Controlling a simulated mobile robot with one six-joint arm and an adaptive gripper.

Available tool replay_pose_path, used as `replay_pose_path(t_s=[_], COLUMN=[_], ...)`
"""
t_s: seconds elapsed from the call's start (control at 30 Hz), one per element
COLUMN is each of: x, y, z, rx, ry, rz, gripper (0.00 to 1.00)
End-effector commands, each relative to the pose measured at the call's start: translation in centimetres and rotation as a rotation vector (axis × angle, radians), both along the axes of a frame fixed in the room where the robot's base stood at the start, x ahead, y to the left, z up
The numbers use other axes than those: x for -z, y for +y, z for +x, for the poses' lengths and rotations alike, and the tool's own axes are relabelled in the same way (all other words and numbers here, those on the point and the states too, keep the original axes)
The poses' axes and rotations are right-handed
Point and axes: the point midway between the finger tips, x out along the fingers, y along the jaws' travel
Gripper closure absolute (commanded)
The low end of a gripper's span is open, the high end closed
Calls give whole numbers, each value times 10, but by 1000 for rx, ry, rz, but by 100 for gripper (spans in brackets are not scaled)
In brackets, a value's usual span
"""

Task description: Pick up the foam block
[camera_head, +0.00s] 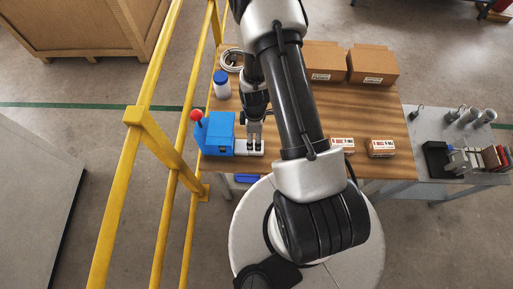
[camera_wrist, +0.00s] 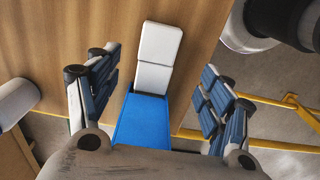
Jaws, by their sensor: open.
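I cannot tell for sure which thing is the foam block. A blue block-shaped unit (camera_head: 219,134) with a red ball knob beside it stands at the table's left front. White blocks (camera_head: 250,148) lie in a row against its right side. In the wrist view two white blocks (camera_wrist: 158,48) end to end adjoin the blue unit (camera_wrist: 140,121). My gripper (camera_head: 254,138) is over the white blocks, pointing down. Its fingers are open and empty, one on each side of the row in the wrist view (camera_wrist: 160,80). I cannot judge its height above them.
Cardboard boxes (camera_head: 371,65) stand at the back of the wooden table (camera_head: 345,105). Two small labelled boxes (camera_head: 381,148) lie at its front right. A blue-capped jar (camera_head: 221,85) and a coil (camera_head: 231,59) are at the left. A yellow rail (camera_head: 151,78) runs along the left.

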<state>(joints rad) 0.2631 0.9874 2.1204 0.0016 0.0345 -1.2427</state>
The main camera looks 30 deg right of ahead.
Motion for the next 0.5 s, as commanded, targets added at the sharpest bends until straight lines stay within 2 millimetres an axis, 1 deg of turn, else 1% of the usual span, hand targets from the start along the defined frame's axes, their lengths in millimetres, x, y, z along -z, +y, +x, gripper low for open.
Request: replay_pose_path(t_s=[0.03,0.13,0.2,0.37,0.47,0.5], x=[14,31,38,44,53,59], y=[0,0,0,-1,-2,-3], z=[-1,0,0,1,0,0], rx=[2,1,2,2,2,2], ry=[2,1,0,-2,-1,-1], rz=[1,1,0,0,0,-1], gripper=[27,27,27,27,27,27])
